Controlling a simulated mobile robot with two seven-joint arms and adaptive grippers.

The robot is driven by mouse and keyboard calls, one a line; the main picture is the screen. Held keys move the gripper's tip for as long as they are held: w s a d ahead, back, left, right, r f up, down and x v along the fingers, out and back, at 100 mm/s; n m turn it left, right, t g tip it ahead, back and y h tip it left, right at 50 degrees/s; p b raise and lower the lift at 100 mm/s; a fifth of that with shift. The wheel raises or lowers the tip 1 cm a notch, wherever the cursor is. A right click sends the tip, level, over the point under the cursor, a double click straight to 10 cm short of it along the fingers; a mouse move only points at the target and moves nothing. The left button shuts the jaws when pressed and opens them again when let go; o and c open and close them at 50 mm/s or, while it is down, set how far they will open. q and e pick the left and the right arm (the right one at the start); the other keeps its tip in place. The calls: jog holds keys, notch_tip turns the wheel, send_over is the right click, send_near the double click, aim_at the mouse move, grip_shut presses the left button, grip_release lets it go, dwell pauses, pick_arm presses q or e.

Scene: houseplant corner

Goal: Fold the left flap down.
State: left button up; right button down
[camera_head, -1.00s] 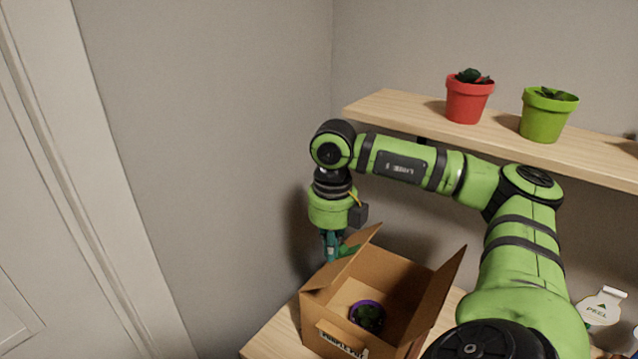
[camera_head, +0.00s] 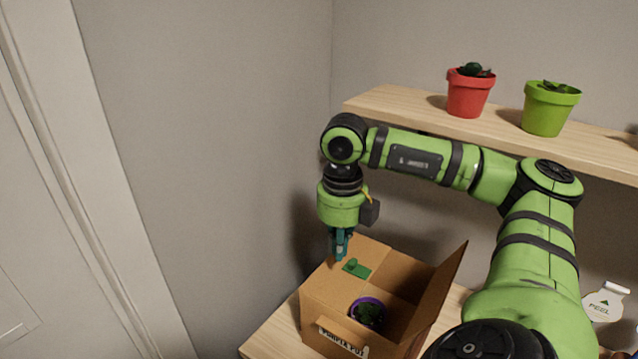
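The open cardboard box (camera_head: 318,312) stands on the lower wooden surface. Its left flap (camera_head: 372,255) now lies low and inward over the box's left side, with a green patch on its upper face. The right flap (camera_head: 440,290) stands up, leaning outward. A purple pot with a dark green plant (camera_head: 368,312) sits inside the box, partly hidden. My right gripper (camera_head: 340,256) points down at the left flap's outer part, its slim teal fingers close together with nothing seen between them. I cannot tell whether the tips touch the cardboard. My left gripper is out of view.
A shelf (camera_head: 405,108) above and behind my arm bears a red pot (camera_head: 468,97) and a green pot (camera_head: 547,112). A white tag (camera_head: 604,303) reading "PEEL" is at lower right. The grey wall is close left of the box, and the lower surface (camera_head: 275,335) is bare there.

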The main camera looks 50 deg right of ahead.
notch_tip(320, 180, up, 9)
jog(key=p, duration=0.6)
jog(key=shift+f+p, duration=0.15)
jog(key=shift+p, duration=0.15)
jog(key=shift+s, duration=0.1)
dwell(0.4)
